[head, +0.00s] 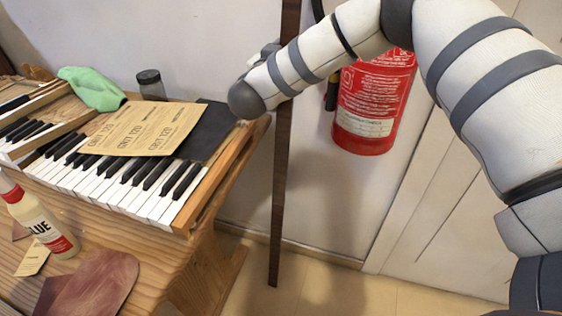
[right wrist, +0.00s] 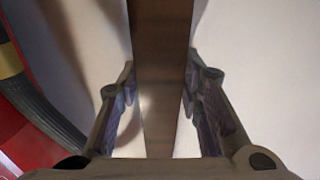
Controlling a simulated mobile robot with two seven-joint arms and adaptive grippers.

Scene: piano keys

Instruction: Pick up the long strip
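The long strip (head: 281,150) is a dark brown, narrow bar standing nearly upright in the head view. It runs from the top edge down to the floor area, between the piano bench and the fire extinguisher. My right arm crosses in front of it near the top and hides part of it. In the right wrist view the strip (right wrist: 160,70) runs vertically between the two fingers of my right gripper (right wrist: 160,80). The fingers look open, one along each side, with narrow gaps; firm contact is not visible. My left gripper is not in view.
The wooden bench (head: 235,170) with piano keys, brown paper sheets (head: 145,130), a green cloth (head: 92,88) and a glue bottle (head: 38,220) stands left of the strip. The red fire extinguisher (head: 370,110) hangs close on the right. A pale wall is behind.

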